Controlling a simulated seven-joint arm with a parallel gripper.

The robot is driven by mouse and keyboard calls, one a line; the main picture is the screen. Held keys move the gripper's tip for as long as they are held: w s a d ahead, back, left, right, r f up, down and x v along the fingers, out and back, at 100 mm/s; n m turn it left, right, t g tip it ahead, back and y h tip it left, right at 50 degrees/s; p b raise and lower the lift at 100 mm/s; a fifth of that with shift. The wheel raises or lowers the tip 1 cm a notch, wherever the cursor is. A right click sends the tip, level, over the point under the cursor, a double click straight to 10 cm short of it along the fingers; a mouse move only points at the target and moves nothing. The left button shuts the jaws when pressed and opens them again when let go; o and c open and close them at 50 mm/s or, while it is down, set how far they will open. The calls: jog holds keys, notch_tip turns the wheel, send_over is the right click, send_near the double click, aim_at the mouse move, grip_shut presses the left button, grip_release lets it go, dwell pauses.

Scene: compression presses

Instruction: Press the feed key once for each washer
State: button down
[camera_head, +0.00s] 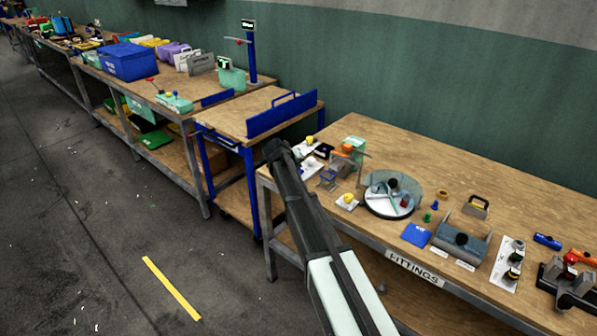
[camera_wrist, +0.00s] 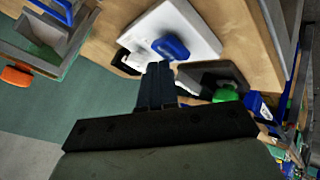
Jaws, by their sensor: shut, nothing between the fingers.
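My gripper (camera_wrist: 156,84) is shut and empty, its dark fingers together and pointing at a white board or housing (camera_wrist: 195,22). A blue raised piece (camera_wrist: 171,47) sits on that white surface, just beyond the fingertips; I cannot tell whether they touch. A dark box with a green knob (camera_wrist: 226,93) lies right of the fingers. I cannot tell which piece is the feed key, and no washer is clearly recognisable. In the head view my gripper (camera_head: 279,152) is at the left end of the fittings table, near a white sheet or plate (camera_head: 312,163).
The wooden fittings table (camera_head: 440,160) also holds a round dish (camera_head: 380,208), a blue pad (camera_head: 416,235), a grey press-like block (camera_head: 462,240) and an orange-topped item (camera_head: 347,148). A blue-edged cart (camera_head: 240,112) stands to the left. The table's back is mostly clear.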

jog(key=shift+f, duration=0.45)
dwell(0.7)
jog(key=shift+r, duration=0.95)
jog(key=shift+r, duration=2.5)
dwell(0.8)
notch_tip(320, 180, up, 4)
jog(key=shift+f, duration=0.1)
jog(key=shift+f, duration=0.15)
dwell(0.3)
